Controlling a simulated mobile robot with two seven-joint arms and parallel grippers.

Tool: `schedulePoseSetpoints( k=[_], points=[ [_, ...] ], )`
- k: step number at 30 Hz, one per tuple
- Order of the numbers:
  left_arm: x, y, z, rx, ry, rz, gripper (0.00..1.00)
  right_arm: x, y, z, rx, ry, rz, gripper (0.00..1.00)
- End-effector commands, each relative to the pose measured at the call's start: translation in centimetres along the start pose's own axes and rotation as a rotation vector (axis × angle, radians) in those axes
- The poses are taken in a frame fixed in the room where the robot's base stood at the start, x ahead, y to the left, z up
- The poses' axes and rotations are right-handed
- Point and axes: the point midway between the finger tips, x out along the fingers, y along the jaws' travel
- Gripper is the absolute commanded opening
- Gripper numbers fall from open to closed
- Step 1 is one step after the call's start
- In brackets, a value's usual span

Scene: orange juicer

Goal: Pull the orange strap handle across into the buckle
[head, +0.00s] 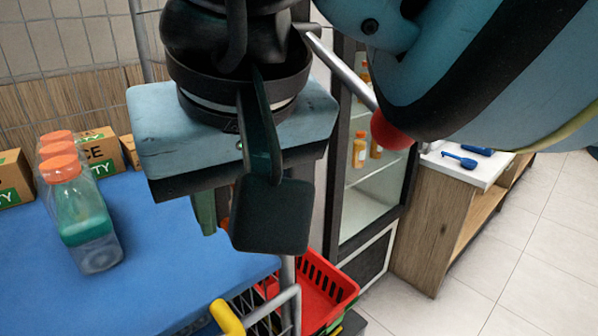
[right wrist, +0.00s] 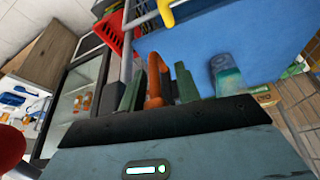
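My right gripper (head: 228,215) is at the middle of the head view, pointing down beside the right end of a blue table. Its dark green fingers also show in the right wrist view (right wrist: 158,90). An orange piece (right wrist: 153,82), which looks like the strap handle, stands between these fingers. Only a sliver of it shows in the head view (head: 225,225), behind a dark hanging pad. Whether the fingers press on it is unclear. I cannot make out a buckle. My left gripper is not in view.
Clear bottles with orange caps (head: 77,215) stand on the blue table (head: 150,300), with cardboard boxes (head: 103,150) behind. A red basket (head: 325,290) and a cart with a yellow grip (head: 228,318) are below. A glass-door fridge (head: 370,195) and wooden counter (head: 430,215) stand at right.

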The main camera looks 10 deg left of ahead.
Motion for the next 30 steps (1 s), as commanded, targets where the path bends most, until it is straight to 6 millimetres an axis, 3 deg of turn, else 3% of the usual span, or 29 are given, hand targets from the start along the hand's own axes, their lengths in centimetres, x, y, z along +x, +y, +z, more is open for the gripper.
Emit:
schedulePoseSetpoints(
  k=[11, 18, 30],
  points=[
    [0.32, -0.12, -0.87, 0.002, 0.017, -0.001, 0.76, 0.52, -0.02, 0.02, 0.000, 0.000, 0.000, 0.31],
    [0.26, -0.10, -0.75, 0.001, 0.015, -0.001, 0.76, 0.51, -0.03, 0.01, 0.000, 0.000, 0.000, 0.00],
    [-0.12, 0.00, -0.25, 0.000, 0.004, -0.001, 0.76, 0.50, -0.21, -0.14, 0.001, 0.000, -0.001, 0.00]
  ],
)
